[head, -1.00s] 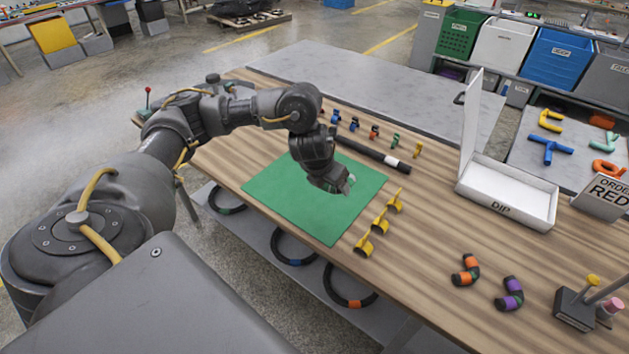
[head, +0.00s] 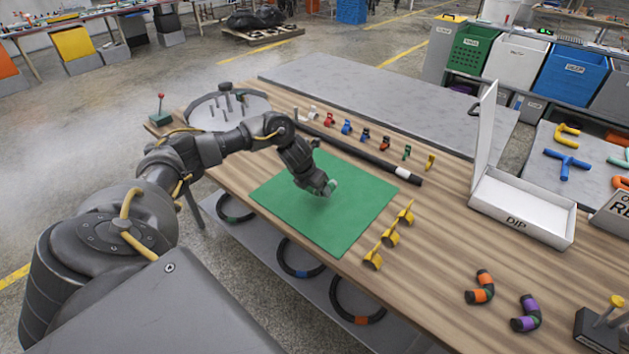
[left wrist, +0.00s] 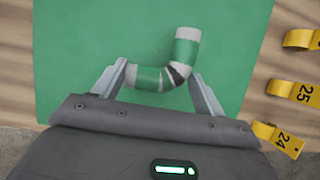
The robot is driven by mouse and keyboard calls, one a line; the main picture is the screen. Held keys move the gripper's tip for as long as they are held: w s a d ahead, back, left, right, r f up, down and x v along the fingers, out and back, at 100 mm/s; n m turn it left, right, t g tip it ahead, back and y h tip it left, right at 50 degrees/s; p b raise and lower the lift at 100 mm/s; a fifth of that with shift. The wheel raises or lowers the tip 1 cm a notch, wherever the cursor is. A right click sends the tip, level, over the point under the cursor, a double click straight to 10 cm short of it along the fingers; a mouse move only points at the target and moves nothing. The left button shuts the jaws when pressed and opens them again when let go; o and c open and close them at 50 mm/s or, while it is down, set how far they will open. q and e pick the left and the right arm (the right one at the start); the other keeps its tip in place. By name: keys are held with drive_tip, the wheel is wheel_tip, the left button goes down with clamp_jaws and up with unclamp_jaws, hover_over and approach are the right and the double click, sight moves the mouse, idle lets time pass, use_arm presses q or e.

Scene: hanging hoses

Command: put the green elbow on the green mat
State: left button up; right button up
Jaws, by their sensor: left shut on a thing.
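The green elbow (left wrist: 165,65) is a bent pipe piece with green bands, pale ends and a dark band. My left gripper (left wrist: 160,85) is shut on its lower arm, with a finger at either end of that arm. In the head view only a pale bit of the elbow (head: 333,184) shows beside my left gripper (head: 325,189); the rest is hidden. The green mat (head: 345,225) lies flat on the wooden table. The gripper and elbow are over the mat, and I cannot tell whether the elbow touches it. My right gripper is in neither current view.
Yellow numbered tags (head: 390,236) stand along the mat's right edge. A dark rod (head: 370,158) and several coloured clips lie behind it. An orange-banded elbow (head: 480,288), a purple-banded elbow (head: 526,314) and the white DIP tray (head: 520,215) are to the right.

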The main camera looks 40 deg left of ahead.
sight(312, 190)
use_arm(q)
drive_tip(key=f+p, duration=0.1)
drive_tip(key=f, duration=0.2)
drive_tip(key=shift+a, duration=0.2)
drive_tip(key=shift+f, duration=0.3)
drive_tip(key=shift+f, duration=0.15)
drive_tip(key=o, duration=1)
drive_tip(key=shift+c, duration=0.2)
